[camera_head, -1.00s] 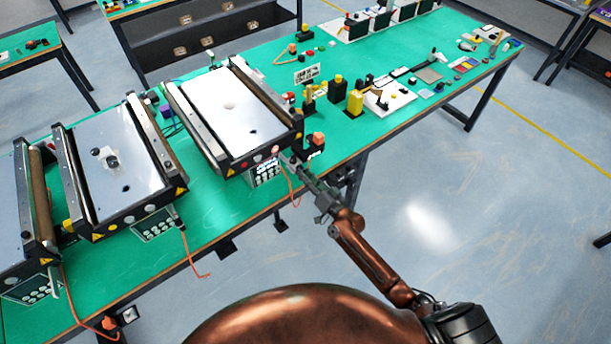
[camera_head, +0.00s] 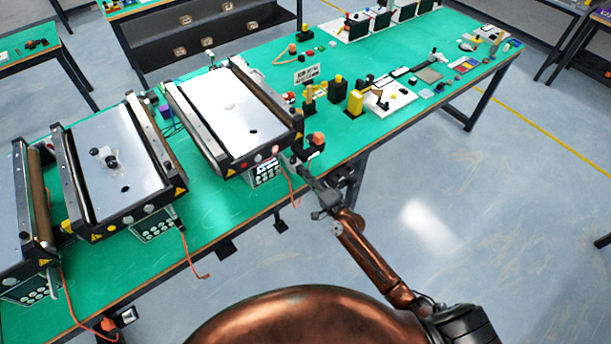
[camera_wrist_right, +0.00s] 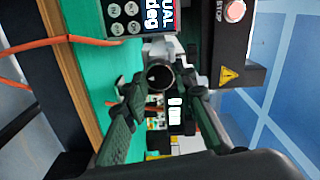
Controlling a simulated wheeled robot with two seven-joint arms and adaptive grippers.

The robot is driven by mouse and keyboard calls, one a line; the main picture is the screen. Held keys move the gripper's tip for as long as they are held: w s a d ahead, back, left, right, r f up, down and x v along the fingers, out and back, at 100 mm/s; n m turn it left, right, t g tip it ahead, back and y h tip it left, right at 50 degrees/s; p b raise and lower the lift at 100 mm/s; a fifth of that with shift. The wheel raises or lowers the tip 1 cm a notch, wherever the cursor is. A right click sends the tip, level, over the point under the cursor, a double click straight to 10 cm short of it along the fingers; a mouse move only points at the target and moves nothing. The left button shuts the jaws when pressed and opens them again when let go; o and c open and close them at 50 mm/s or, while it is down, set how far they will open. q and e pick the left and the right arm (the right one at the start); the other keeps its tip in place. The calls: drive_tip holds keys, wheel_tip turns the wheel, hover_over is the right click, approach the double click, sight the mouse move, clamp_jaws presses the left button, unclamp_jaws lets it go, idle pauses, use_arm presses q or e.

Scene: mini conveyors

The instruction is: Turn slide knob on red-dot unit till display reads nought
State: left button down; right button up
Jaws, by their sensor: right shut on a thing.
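The red-dot unit (camera_head: 229,112) is the rightmost of the flat conveyors in the head view, with a red dot on its front rail. Its control box (camera_head: 265,172) hangs under the front right corner. The right wrist view shows part of its display (camera_wrist_right: 158,16), with cut-off text ending "UAL" and "deg"; the number is out of frame. My right gripper (camera_head: 303,172) is at this corner. In the right wrist view its fingers (camera_wrist_right: 160,88) are shut on the round grey slide knob (camera_wrist_right: 160,76), beside the control box. My left gripper is not in view.
An orange cable (camera_head: 291,188) hangs by the control box. Two more conveyors stand to the left, including the middle one (camera_head: 118,165). Small fixtures and a yellow block (camera_head: 355,102) stand to the right on the green table.

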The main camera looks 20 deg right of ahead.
drive_tip(key=shift+s+f+m, duration=0.15)
drive_tip(key=shift+f+m, duration=0.1)
drive_tip(key=shift+m, duration=0.05)
drive_tip(key=o, duration=1)
drive_tip(key=shift+s+d+r, duration=0.1)
drive_tip(key=shift+d, duration=0.05)
drive_tip(key=shift+o, duration=0.8)
drive_tip(key=shift+r, duration=0.1)
drive_tip(key=v, duration=1.1)
drive_tip(key=shift+s, duration=0.35)
